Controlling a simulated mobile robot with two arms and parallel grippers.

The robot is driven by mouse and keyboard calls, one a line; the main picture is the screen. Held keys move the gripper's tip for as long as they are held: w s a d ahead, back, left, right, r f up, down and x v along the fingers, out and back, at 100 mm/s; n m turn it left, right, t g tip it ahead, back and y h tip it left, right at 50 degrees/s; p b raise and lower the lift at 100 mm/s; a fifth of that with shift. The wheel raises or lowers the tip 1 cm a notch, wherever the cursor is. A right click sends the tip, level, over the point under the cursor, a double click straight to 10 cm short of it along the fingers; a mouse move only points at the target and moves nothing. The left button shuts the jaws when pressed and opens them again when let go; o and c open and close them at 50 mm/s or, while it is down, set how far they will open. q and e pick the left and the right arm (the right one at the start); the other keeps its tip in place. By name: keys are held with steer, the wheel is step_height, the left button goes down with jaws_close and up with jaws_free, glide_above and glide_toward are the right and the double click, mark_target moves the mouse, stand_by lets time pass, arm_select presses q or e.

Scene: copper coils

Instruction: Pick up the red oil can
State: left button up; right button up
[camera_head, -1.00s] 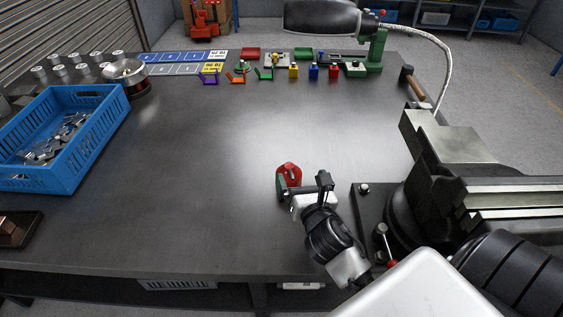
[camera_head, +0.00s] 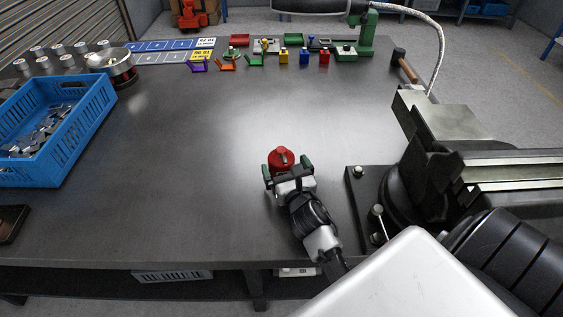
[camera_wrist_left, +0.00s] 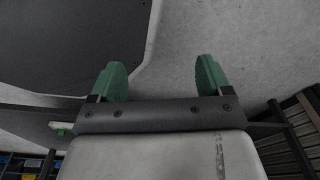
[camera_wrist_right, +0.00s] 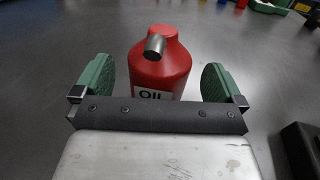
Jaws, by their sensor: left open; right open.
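The red oil can (camera_head: 281,160) stands upright on the dark workbench near its front middle. In the right wrist view the oil can (camera_wrist_right: 160,66) shows a grey spout and part of an "OIL" label; its lower part is hidden behind the gripper's body. My right gripper (camera_head: 288,173) is open, with its green fingers to either side of the can and visible gaps between. It also shows in the right wrist view (camera_wrist_right: 158,82). My left gripper (camera_wrist_left: 160,80) is open and empty in the left wrist view; it is not seen in the head view.
A large vise (camera_head: 430,175) stands right of my right arm. A blue crate (camera_head: 90,134) of metal parts sits at the left. Small coloured items, including a yellow block (camera_head: 283,57), line the back. A hammer (camera_head: 404,66) lies at the right edge. The bench middle is clear.

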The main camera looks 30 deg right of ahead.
steer(key=shift+x, duration=1.55)
steer(key=c, duration=1)
